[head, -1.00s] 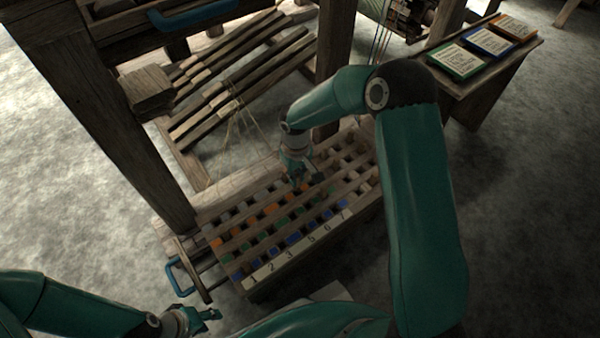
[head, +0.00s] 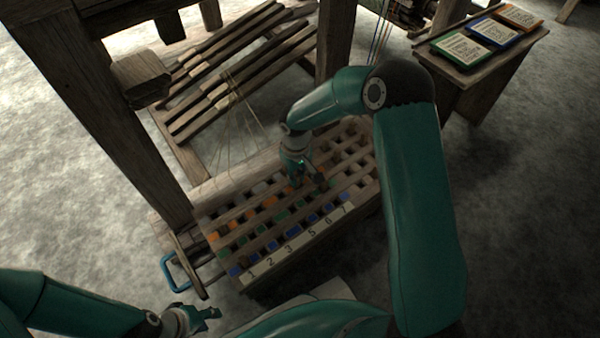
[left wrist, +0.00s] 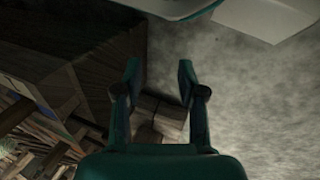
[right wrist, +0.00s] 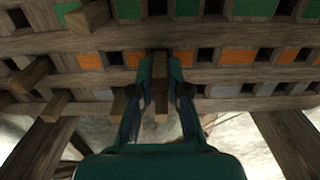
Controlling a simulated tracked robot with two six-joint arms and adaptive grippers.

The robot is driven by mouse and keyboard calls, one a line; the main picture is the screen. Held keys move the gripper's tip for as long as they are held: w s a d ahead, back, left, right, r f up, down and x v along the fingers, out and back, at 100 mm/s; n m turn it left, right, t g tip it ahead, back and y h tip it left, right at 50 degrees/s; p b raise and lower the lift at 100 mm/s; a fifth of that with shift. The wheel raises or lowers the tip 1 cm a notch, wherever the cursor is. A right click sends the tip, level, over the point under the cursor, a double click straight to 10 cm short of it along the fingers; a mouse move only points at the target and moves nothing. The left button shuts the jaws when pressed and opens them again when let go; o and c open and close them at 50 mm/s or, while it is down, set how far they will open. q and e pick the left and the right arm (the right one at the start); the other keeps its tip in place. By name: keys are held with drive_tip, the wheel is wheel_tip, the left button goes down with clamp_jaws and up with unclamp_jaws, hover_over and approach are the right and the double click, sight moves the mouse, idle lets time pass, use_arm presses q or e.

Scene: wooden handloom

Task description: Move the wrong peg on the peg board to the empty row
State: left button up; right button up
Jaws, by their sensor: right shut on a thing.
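The wooden peg board (head: 238,228) lies low in front of the loom, with rows of holes beside orange, green and blue marks and numbers along its front edge. My right gripper (head: 316,184) is over the board in the head view. In the right wrist view its fingers (right wrist: 160,75) are closed around a square wooden peg (right wrist: 160,98). The peg lines up with the orange-marked row (right wrist: 238,58); I cannot tell whether its far end is in a hole. My left gripper (head: 208,314) is open and empty, away from the board, and also shows in the left wrist view (left wrist: 159,72).
Other pegs stand out of the board on the left in the right wrist view, one by the green row (right wrist: 88,17), others lower (right wrist: 28,75). Loom posts (head: 130,130) and treadles (head: 235,80) lie behind. A side table (head: 475,75) holds three cards.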

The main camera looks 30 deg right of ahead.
drive_tip(key=o, duration=0.8)
wheel_tip(320, 180, up, 12)
drive_tip(key=shift+f, duration=0.1)
idle(0.3)
